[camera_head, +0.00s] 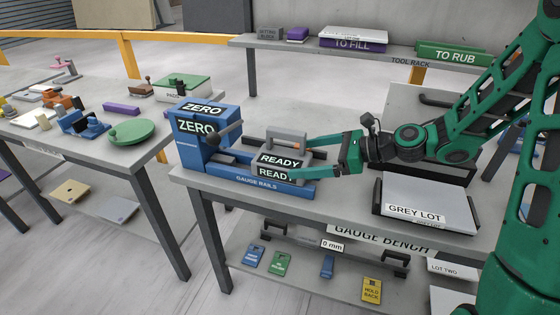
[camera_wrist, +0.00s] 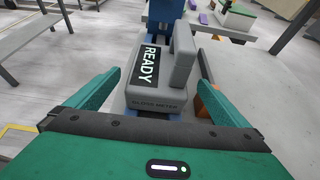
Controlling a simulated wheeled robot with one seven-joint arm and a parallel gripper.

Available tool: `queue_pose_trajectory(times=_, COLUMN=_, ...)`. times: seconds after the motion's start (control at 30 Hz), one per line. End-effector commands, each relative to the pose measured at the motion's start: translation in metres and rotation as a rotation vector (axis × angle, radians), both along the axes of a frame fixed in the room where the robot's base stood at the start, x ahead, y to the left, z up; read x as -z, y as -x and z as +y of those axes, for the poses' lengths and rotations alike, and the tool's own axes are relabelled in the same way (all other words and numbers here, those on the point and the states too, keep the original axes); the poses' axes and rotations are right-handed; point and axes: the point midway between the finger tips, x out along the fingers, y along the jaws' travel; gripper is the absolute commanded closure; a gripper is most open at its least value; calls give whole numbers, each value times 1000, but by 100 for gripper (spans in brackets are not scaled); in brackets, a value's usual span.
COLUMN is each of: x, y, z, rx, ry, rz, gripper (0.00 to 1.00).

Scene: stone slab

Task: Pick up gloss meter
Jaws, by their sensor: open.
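The gloss meter (camera_head: 283,166) is a grey box with a raised handle on top and READY labels. It sits on the blue gauge rails (camera_head: 245,184) at the left end of the bench. My gripper (camera_head: 288,159) is open at the meter's right side in the head view, level with it. In the wrist view the meter (camera_wrist: 150,95) lies between the two spread green fingers of my gripper (camera_wrist: 160,88), with its GLOSS METER lettering facing me. I cannot tell whether either finger touches it.
A blue ZERO block (camera_head: 196,133) with a dark knob stands left of the meter. A GREY LOT slab (camera_head: 430,203) lies in a dark holder to the right. A tool rack (camera_head: 385,52) stands behind. Another table (camera_head: 60,140) with several items is at left.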

Motion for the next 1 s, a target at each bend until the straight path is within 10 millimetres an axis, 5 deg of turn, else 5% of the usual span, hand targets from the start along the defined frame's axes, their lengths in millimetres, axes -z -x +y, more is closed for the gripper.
queue_pose_trajectory(times=0.73, x=35, y=-22, z=63, rx=-3, ry=3, rz=-1, gripper=0)
queue_pose_trajectory(times=1.0, x=37, y=-25, z=66, rx=0, ry=3, rz=-2, gripper=0)
